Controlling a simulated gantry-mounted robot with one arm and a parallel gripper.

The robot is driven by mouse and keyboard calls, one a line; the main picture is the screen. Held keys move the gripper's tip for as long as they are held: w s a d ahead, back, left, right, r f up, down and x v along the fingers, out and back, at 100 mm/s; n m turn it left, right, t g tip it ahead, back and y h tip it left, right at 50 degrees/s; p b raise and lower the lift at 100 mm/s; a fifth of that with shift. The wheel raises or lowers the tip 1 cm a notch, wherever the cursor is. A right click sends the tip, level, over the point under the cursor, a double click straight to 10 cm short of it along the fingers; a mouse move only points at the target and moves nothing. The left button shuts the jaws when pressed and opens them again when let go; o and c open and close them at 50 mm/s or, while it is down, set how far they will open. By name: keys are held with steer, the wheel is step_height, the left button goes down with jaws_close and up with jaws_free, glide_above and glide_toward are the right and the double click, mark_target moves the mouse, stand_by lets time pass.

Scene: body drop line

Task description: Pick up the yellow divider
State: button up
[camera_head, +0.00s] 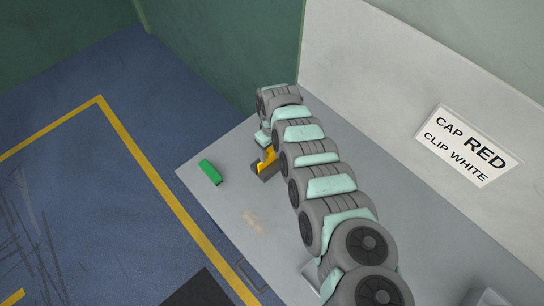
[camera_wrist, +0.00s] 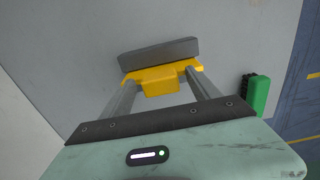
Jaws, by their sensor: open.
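The yellow divider (camera_wrist: 158,82) shows in the wrist view as a wide yellow piece with a raised block in its middle. A dark grey block (camera_wrist: 158,54) lies along its far side; I cannot tell if the two are joined. In the head view, the divider (camera_head: 268,156) is on the grey bench near its left corner, partly hidden by my arm. My gripper (camera_wrist: 160,80) is open, its two fingers reaching down to either end of the divider, with the raised block between them. I cannot tell if the fingers touch it.
A green brush-like block (camera_head: 210,172) lies on the grey bench (camera_head: 215,195), left of the divider; it also shows at right in the wrist view (camera_wrist: 260,95). A white sign (camera_head: 468,145) is on the wall panel behind. The bench between block and divider is clear.

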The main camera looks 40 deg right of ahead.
steer(key=shift+c, duration=0.3)
jaws_close()
stand_by(0.5)
